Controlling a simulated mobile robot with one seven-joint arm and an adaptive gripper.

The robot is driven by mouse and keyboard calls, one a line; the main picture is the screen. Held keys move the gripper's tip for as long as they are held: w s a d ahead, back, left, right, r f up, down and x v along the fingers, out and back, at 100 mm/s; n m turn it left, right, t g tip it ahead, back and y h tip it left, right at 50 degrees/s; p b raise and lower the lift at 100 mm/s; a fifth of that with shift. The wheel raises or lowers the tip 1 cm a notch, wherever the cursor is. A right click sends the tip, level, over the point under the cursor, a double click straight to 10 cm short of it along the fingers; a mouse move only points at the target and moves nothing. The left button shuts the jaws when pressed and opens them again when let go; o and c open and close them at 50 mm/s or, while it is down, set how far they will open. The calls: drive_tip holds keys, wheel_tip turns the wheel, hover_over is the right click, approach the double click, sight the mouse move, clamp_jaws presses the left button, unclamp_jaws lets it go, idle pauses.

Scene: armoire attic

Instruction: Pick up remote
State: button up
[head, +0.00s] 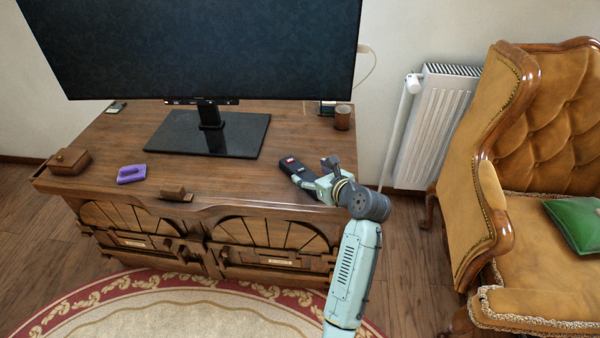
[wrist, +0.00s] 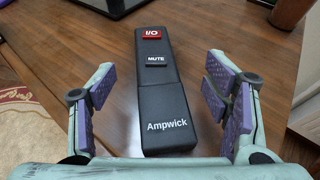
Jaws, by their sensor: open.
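The remote (wrist: 160,100) is a long black bar with a red I/O button, a MUTE button and the word Ampwick. In the wrist view it lies on the wooden cabinet top between my open fingers, with a gap on each side. In the head view the far end of the remote (head: 290,165) shows near the front right of the cabinet, and my gripper hides the rest. My gripper (wrist: 160,95) is open and empty, with purple pads on both fingers. It also shows in the head view (head: 312,181), low at the cabinet top.
A TV (head: 200,50) on a black stand base (head: 240,135) is behind the remote. A brown cup (head: 343,117), purple object (head: 131,174), small wooden block (head: 174,194) and wooden box (head: 70,161) sit on the cabinet (head: 100,135). An armchair (head: 460,180) stands right.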

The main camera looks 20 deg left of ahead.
sight(302, 170)
drive_tip(key=shift+s+f+x, duration=0.1)
drive_tip(key=shift+s+x, duration=0.05)
drive_tip(key=shift+x, duration=1.2)
drive_tip(key=shift+s+f+x, duration=0.1)
drive_tip(key=shift+f+x, duration=0.05)
drive_tip(key=shift+x, duration=1.2)
drive_tip(key=shift+c, duration=0.5)
drive_tip(key=c, duration=1.3)
